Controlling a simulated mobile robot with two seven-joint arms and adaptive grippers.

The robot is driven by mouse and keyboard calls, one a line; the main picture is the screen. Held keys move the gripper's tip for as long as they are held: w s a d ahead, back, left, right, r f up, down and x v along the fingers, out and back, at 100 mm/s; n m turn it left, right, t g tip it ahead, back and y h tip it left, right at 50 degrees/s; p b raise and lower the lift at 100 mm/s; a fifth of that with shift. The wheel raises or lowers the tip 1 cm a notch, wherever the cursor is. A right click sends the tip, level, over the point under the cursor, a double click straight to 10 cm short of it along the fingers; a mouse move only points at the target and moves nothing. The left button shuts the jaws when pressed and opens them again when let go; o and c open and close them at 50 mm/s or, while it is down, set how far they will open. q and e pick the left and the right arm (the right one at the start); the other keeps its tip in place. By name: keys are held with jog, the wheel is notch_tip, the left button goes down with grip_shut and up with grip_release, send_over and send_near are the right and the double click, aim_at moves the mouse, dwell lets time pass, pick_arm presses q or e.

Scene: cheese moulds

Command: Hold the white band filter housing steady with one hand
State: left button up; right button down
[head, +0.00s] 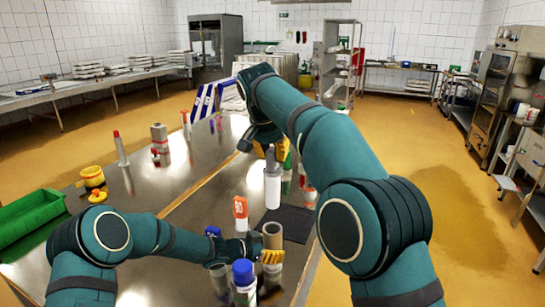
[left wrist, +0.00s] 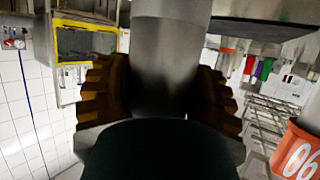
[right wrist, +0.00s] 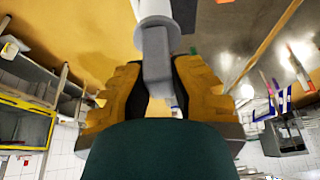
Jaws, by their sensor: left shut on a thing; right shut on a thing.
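My left gripper (head: 268,254) is low at the front of the steel table. It is shut on an upright grey cylinder (head: 272,232), which stands between its fingers in the left wrist view (left wrist: 168,60). I take this cylinder for the filter housing; no white band shows on the visible part. My right gripper (head: 266,146) is higher and further back. It is shut on a grey block-like handle (right wrist: 157,70) joined to a white cylinder (head: 272,187). The white cylinder hangs upright beyond the grey cylinder. Its lower end is close to the dark mat; contact cannot be told.
A dark mat (head: 296,222) lies right of the grey cylinder. An orange-labelled container (head: 240,210) and a blue-capped bottle (head: 244,280) stand close to my left gripper. A green crate (head: 30,220) and yellow items (head: 93,178) are at left. The table's left middle is mostly clear.

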pick_arm(q)
jog(key=o, duration=1.4)
jog(key=shift+a, duration=0.15)
